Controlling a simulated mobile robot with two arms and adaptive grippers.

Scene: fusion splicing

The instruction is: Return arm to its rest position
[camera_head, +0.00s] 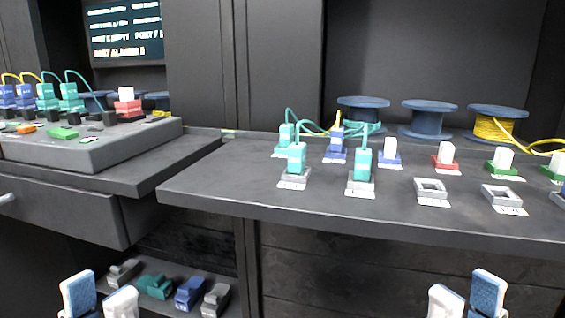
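My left gripper (100,297) is at the bottom left of the head view, its two blue-and-white fingertips apart with nothing between them. My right gripper (466,296) is at the bottom right, also with its fingertips apart and empty. Both are low in the picture, in front of and below the worktop edges, and touch none of the connectors. The arms behind the fingertips are cut off by the bottom edge of the view.
The right worktop (230,180) holds teal connectors (362,163) in holders, empty grey frames (431,191) and spools (427,117). A grey panel (100,150) with connectors stands on the left. A low shelf (140,303) holds several coloured blocks near my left gripper.

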